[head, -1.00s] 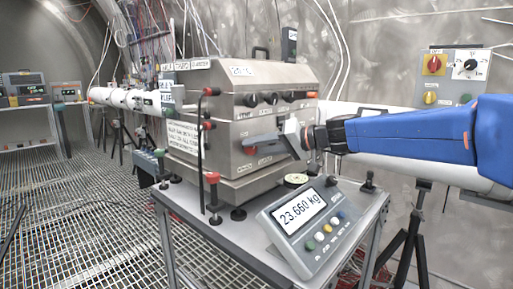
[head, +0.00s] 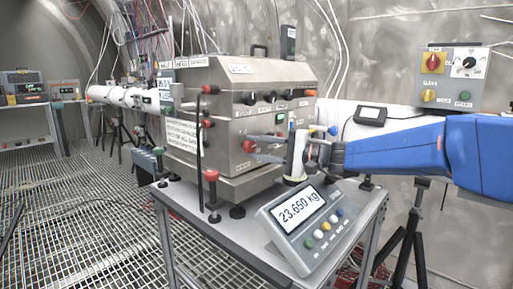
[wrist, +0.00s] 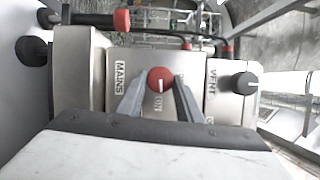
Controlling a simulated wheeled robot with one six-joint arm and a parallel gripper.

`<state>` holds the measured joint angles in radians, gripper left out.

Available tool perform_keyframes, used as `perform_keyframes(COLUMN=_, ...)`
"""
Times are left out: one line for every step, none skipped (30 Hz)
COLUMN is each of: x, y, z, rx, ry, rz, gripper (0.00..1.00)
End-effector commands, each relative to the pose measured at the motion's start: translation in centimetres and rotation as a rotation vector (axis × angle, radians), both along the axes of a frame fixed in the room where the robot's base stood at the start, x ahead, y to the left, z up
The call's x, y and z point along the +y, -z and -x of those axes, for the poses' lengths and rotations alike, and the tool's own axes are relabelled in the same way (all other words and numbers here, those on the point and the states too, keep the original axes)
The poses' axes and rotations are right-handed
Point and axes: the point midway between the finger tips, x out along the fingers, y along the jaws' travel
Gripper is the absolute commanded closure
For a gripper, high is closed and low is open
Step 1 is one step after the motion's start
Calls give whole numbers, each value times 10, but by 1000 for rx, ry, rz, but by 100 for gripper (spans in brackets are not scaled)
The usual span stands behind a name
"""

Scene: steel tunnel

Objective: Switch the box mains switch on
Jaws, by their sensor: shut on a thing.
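The mains switch is a red round knob (wrist: 161,79) with a white line, on the steel box (head: 245,105). In the wrist view it lies between the MAINS and ON labels, with its white line toward ON. My gripper (wrist: 160,92) is shut on this knob, one finger on each side. In the head view my gripper (head: 257,141) reaches in from the right to the box's front, where part of the red knob (head: 248,146) shows.
A black VENT knob (wrist: 244,84) is beside the switch. A scale display (head: 304,214) reading 23.650 kg stands on the table in front of the box. A wall panel (head: 451,78) is at the right.

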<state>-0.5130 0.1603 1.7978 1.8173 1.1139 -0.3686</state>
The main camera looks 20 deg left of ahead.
Motion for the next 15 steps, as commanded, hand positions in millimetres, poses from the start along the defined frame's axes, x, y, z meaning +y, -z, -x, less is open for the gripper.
perform_keyframes(x=0, y=2, z=0, rx=22, ry=1, rz=-7, gripper=90)
perform_keyframes(x=0, y=2, z=0, rx=34, ry=1, rz=-12, gripper=90)
perform_keyframes(x=0, y=2, z=0, rx=50, ry=1, rz=-18, gripper=90)
perform_keyframes(x=0, y=2, z=0, rx=60, ry=1, rz=-22, gripper=90)
perform_keyframes(x=0, y=3, z=0, rx=68, ry=1, rz=-25, gripper=90)
perform_keyframes(x=0, y=3, z=0, rx=78, ry=1, rz=-29, gripper=90)
perform_keyframes(x=0, y=3, z=0, rx=84, ry=1, rz=-32, gripper=90)
perform_keyframes(x=0, y=3, z=0, rx=90, ry=1, rz=-35, gripper=90)
perform_keyframes(x=0, y=3, z=0, rx=97, ry=1, rz=-38, gripper=90)
perform_keyframes(x=0, y=3, z=0, rx=101, ry=1, rz=-39, gripper=90)
perform_keyframes(x=0, y=3, z=0, rx=104, ry=1, rz=-41, gripper=90)
perform_keyframes(x=0, y=3, z=0, rx=108, ry=1, rz=-42, gripper=90)
perform_keyframes(x=0, y=3, z=0, rx=109, ry=1, rz=-43, gripper=90)
perform_keyframes(x=0, y=3, z=0, rx=111, ry=1, rz=-43, gripper=90)
perform_keyframes(x=0, y=3, z=0, rx=112, ry=1, rz=-44, gripper=90)
